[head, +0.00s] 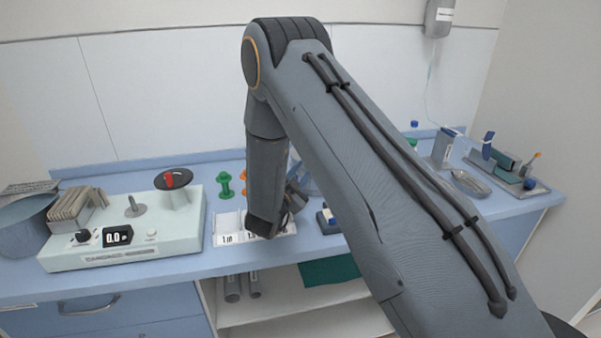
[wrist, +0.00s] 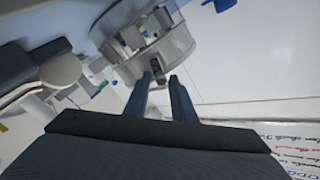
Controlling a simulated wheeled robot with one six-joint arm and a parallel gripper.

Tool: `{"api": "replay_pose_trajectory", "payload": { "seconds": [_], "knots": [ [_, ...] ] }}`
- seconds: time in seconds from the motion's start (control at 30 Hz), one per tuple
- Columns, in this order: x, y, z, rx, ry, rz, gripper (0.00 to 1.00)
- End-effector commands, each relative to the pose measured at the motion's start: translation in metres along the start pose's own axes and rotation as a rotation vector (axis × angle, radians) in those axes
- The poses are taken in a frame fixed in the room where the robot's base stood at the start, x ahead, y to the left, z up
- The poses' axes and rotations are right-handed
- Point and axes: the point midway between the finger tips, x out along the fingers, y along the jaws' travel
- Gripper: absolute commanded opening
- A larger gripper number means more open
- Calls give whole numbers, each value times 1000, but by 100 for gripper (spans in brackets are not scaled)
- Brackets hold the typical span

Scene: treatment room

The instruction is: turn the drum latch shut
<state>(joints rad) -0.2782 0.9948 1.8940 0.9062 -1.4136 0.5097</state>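In the wrist view a round, pale, see-through drum (wrist: 172,47) lies ahead of my gripper. A small dark piece that looks like its latch (wrist: 157,68) shows on the near side of the drum. My gripper (wrist: 160,78) has its two fingers apart, with that dark piece between the fingertips in the picture. I cannot tell whether the fingers touch it, or how far it is turned. In the head view my arm covers most of the drum; a bluish part (head: 304,182) that may belong to it shows behind my wrist. My fingers are hidden there.
Green spools (head: 225,186) stand near my wrist. A metal dish (head: 470,183) and a tray of tools (head: 535,190) lie right.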

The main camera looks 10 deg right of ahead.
Motion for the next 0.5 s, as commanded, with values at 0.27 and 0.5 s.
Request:
{"api": "replay_pose_trajectory", "payload": {
  "seconds": [0.27,0.5],
  "knots": [
    [-1,-4,2,2,-4,-6,0],
    [-2,-6,3,4,-6,-11,0]
  ]
}}
